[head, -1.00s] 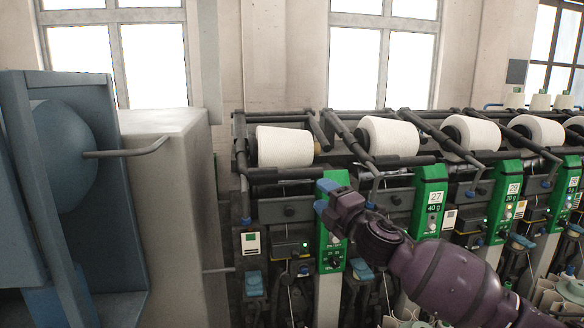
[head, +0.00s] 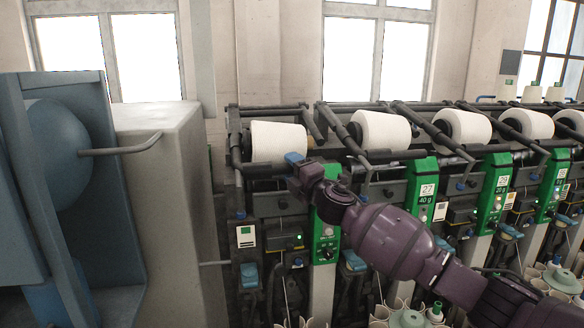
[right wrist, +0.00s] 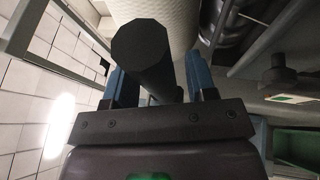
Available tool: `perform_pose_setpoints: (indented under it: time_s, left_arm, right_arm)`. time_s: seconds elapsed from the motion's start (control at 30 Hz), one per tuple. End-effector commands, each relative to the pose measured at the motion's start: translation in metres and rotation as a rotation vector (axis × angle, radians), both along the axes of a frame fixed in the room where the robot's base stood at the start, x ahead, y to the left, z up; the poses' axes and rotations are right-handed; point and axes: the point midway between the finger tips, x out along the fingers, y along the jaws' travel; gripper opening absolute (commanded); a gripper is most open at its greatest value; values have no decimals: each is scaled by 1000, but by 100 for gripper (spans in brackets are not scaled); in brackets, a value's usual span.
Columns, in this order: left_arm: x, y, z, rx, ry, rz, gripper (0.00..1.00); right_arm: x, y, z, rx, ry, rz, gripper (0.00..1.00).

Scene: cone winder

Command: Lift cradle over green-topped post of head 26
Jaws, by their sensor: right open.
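The leftmost head has a white cone (head: 280,140) held in a dark cradle (head: 262,171), whose bar runs along the cone's front. The green-topped post (head: 326,232) stands just right of this cone. My right gripper (head: 293,159) is at the right end of the cradle bar, in front of the cone. In the right wrist view, its two blue fingers (right wrist: 157,82) are apart, with the dark round-ended cradle bar (right wrist: 143,50) between them. I cannot tell whether they touch it. My left gripper is not in view.
Head 27's green post (head: 422,192) and its cone (head: 381,130) stand to the right, with more heads beyond. A grey cabinet (head: 165,200) with a bent rod stands to the left. Pale cones stand low in front of the machine.

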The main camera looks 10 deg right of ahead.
Motion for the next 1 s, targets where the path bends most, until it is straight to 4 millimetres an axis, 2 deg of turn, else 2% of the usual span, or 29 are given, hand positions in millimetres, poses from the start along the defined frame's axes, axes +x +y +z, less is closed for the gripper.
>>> perform_pose_setpoints:
  time_s: [0.33, 0.67, 0.7, 0.87, 1.0]
  left_arm:
    - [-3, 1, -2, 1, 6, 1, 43]
    - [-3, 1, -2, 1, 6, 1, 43]
    - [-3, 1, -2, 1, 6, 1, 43]
    - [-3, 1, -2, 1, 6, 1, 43]
    - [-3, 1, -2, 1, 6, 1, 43]
  right_arm:
    - [2, 1, 0, 0, 0, 1, 52]
    - [2, 1, 0, 0, 0, 0, 3]
    - [2, 1, 0, 0, 0, 0, 0]
    - [2, 1, 1, 0, 0, 0, 0]
    - [0, 1, 18, -2, -8, 2, 0]
